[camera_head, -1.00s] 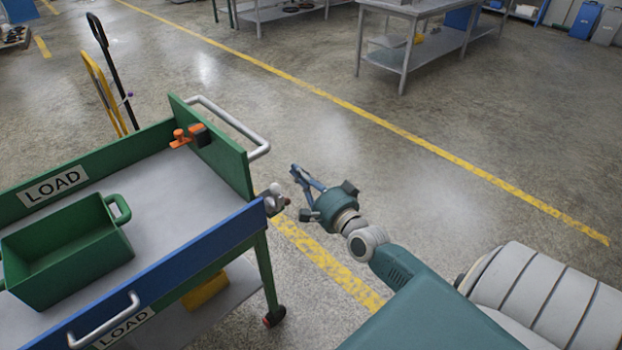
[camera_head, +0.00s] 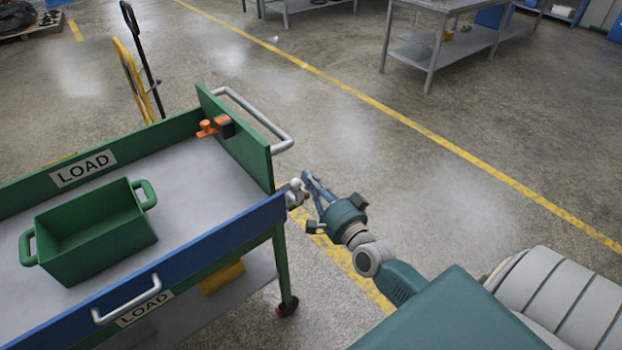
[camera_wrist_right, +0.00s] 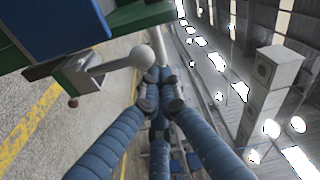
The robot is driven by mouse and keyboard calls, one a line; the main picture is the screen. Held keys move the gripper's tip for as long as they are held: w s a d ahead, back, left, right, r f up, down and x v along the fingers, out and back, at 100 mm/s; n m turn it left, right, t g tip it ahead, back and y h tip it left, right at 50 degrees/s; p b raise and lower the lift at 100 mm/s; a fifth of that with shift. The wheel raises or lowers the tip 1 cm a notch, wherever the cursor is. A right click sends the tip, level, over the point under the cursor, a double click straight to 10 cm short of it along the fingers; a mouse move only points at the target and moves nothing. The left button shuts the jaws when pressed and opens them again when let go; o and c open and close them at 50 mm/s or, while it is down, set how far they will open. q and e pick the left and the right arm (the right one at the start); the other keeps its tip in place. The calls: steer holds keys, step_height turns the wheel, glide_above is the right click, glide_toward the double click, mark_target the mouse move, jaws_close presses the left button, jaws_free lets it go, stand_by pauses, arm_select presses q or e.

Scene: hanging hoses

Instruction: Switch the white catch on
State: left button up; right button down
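The white catch (camera_head: 295,187) is a small lever with a round white knob, mounted on the near right corner of the trolley. In the right wrist view its knob (camera_wrist_right: 142,57) and pale arm (camera_wrist_right: 113,67) stick out sideways from the grey mount. My right gripper (camera_head: 308,183) is just right of the catch in the head view. In the right wrist view, the blue fingers of my right gripper (camera_wrist_right: 160,78) come together at their tips, with nothing visible between them. The knob lies just beyond and left of the tips; contact cannot be told. My left gripper is out of view.
The catch's trolley (camera_head: 190,160) has green and blue walls and LOAD labels. A green box (camera_head: 95,235) stands on it. An orange-handled fitting (camera_head: 212,127) sits at its far corner. A hand truck (camera_head: 135,70) stands behind. Open floor lies to the right.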

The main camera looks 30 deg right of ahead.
mark_target(300, 184)
steer(key=shift+a+r+n, duration=0.1)
steer(key=shift+a+n, duration=0.3)
steer(key=shift+n, duration=0.1)
steer(key=a+n, duration=0.2)
steer(key=n, duration=0.1)
steer(key=shift+s+a+r+y+p, duration=0.1)
steer(key=shift+a+y+p, duration=0.1)
steer(key=shift+y+p, duration=0.15)
steer(key=shift+s+a+f+n+t+y+b, duration=0.15)
steer(key=shift+a+f+n+y+b, duration=0.3)
steer(key=shift+a+f+n, duration=1.35)
steer(key=shift+s+a+f+n+t+y+b, duration=0.15)
steer(key=shift+a+n+y+b, duration=0.5)
steer(key=shift+n, duration=2.5)
steer(key=shift+a+f+n+t+y+b, duration=0.2)
steer(key=shift+a+f+n, duration=0.65)
steer(key=shift+a+n, duration=1.2)
steer(key=shift+d+n, duration=0.45)
steer(key=shift+n, duration=0.05)
